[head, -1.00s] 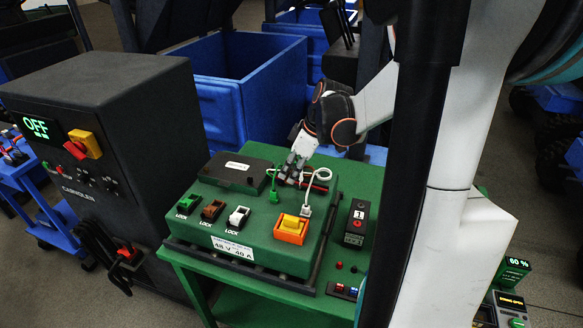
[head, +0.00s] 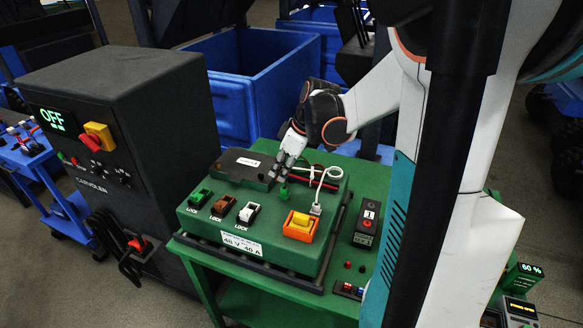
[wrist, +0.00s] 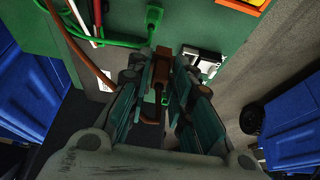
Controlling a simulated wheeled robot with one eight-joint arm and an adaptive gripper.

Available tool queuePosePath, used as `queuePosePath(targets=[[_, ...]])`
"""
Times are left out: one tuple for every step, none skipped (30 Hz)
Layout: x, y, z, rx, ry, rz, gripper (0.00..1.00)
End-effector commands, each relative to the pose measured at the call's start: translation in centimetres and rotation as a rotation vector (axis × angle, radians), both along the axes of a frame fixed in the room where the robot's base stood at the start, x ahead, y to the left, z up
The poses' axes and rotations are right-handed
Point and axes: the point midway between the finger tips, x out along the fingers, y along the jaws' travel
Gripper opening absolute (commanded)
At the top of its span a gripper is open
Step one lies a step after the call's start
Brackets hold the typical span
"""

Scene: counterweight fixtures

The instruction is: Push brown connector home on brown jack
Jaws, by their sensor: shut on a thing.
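My gripper (head: 281,166) is over the back part of the green case (head: 262,222), near the dark box on top. In the wrist view my gripper (wrist: 160,88) is shut on the brown connector (wrist: 161,64), which sits between its fingers. A brown cable (wrist: 92,66) shows to the left of the fingers. The brown jack (head: 223,205) is in the front row of the case, between a green jack (head: 199,197) and a white jack (head: 249,212). My gripper is apart from it, behind and to its right. The connector is not clear in the head view.
A green connector (head: 283,191) stands on the case; it also shows in the wrist view (wrist: 154,15). A dark cabinet (head: 120,110) stands left, and a blue bin (head: 265,75) behind.

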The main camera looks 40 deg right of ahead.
Motion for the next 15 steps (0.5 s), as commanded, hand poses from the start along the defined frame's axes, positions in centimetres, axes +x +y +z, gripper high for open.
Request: queuePosePath(targets=[[0.3, 0.4, 0.0, 0.000, 0.000, 0.003, 0.12], [0.5, 0.7, 0.0, 0.000, 0.000, 0.003, 0.12], [0.7, 0.9, 0.0, 0.000, 0.000, 0.003, 0.12], [0.9, 1.1, 0.0, 0.000, 0.000, 0.003, 0.12], [1.1, 1.3, 0.0, 0.000, 0.000, 0.002, 0.12], [1.3, 1.7, 0.0, 0.000, 0.000, 0.002, 0.12], [1.5, 1.9, 0.0, 0.000, 0.000, 0.003, 0.12], [1.6, 2.1, 0.0, 0.000, 0.000, 0.003, 0.12], [1.8, 2.4, 0.0, 0.000, 0.000, 0.003, 0.12], [2.0, 2.6, 0.0, 0.001, 0.001, 0.003, 0.12], [2.2, 2.8, 0.0, 0.001, 0.001, 0.003, 0.12], [2.4, 3.1, 0.0, 0.001, 0.000, 0.004, 0.12], [2.6, 3.3, 0.0, 0.001, 0.000, 0.004, 0.12], [2.7, 3.5, 0.0, 0.000, -0.001, 0.003, 0.12], [3.0, 3.8, 0.0, 0.001, -0.001, 0.002, 0.12]])
